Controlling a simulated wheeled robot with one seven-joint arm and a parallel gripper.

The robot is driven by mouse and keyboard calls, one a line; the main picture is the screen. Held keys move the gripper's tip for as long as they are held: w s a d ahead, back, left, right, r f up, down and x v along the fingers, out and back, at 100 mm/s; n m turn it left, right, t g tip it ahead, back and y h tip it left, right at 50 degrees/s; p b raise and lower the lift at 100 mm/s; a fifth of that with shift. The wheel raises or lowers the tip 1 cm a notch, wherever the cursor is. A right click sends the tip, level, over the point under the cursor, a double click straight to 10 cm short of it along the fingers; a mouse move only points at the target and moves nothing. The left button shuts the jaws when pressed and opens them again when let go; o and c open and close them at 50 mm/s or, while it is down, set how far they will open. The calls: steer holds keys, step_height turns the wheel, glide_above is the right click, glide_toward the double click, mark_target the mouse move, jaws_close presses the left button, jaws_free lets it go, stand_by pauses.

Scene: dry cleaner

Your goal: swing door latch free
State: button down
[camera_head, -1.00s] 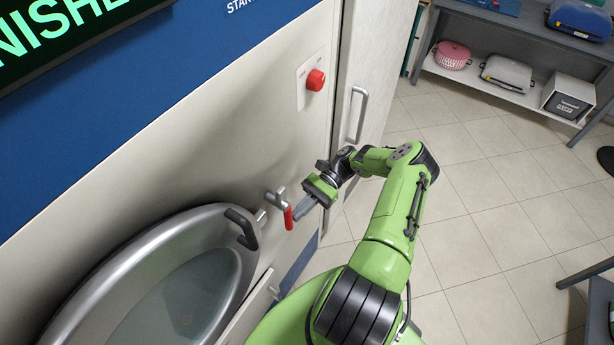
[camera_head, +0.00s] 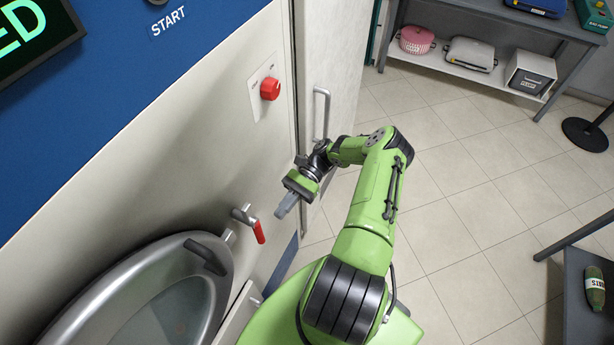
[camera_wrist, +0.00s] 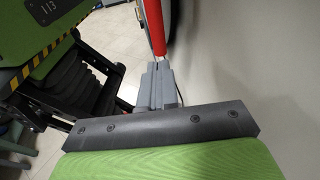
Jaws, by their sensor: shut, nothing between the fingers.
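The door latch is a small metal lever with a red grip (camera_head: 258,231), mounted on the pale machine front just right of the round door. The grip slants down to the right. The round metal-rimmed door (camera_head: 165,262) has a dark handle (camera_head: 208,259) at its upper right edge, and its lower part is cut off. My gripper (camera_head: 281,212) is shut and empty, to the right of the red grip with a small gap in the head view. In the wrist view the red grip (camera_wrist: 154,28) stands just beyond my grey fingertips (camera_wrist: 154,66); contact there is unclear.
A red button (camera_head: 270,89) sits on the panel above the latch. A tall door with a metal handle (camera_head: 321,115) stands behind my wrist. The tiled floor to the right is mostly clear.

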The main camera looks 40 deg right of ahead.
steer(key=f+b+v, duration=0.1)
steer(key=b+v, duration=0.2)
steer(key=v, duration=0.5)
steer(key=shift+d+f+b, duration=0.35)
steer(key=shift+d+b, duration=0.05)
